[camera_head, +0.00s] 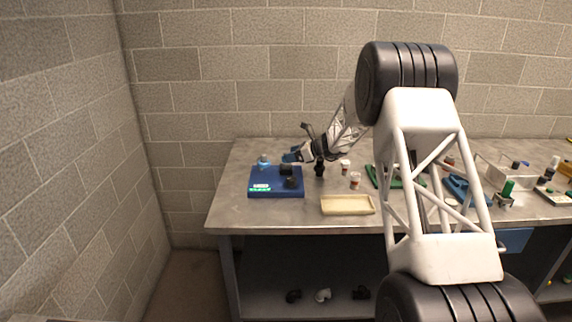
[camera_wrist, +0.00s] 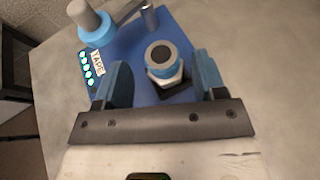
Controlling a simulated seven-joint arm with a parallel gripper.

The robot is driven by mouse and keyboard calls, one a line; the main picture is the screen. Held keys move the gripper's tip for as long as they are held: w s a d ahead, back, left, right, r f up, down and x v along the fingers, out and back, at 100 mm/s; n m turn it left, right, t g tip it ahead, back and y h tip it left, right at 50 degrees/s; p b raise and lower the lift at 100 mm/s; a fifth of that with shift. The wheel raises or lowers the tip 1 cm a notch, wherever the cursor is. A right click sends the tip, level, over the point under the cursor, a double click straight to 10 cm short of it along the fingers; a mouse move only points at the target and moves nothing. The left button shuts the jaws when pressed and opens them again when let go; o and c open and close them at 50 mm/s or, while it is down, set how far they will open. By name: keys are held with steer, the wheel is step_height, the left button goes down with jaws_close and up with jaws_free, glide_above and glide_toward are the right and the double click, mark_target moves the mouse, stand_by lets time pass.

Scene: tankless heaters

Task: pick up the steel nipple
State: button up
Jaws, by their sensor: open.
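My gripper (camera_wrist: 160,62) is open in the wrist view, with its two blue fingers apart on either side of a round upright fitting. This fitting (camera_wrist: 158,52) has a dark top, a pale rim and a blue band, and stands at a dark base on the blue board (camera_wrist: 128,42). A grey metallic cylinder (camera_wrist: 150,17) stands behind it. I cannot tell for sure which one is the steel nipple. In the head view my gripper (camera_head: 293,155) is small, over the back of the blue board (camera_head: 257,178); its fingertips are unclear there.
A grey and light-blue fitting (camera_wrist: 95,22) stands at the board's upper left, near a TAPE label (camera_wrist: 98,62). In the head view, a cream tray (camera_head: 348,206), small white-and-red containers (camera_head: 355,180) and a green tray (camera_head: 372,178) lie to the right. Bare tabletop lies in front of the blue board.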

mark_target(282, 161)
steer(key=shift+x, duration=2.6)
jaws_close()
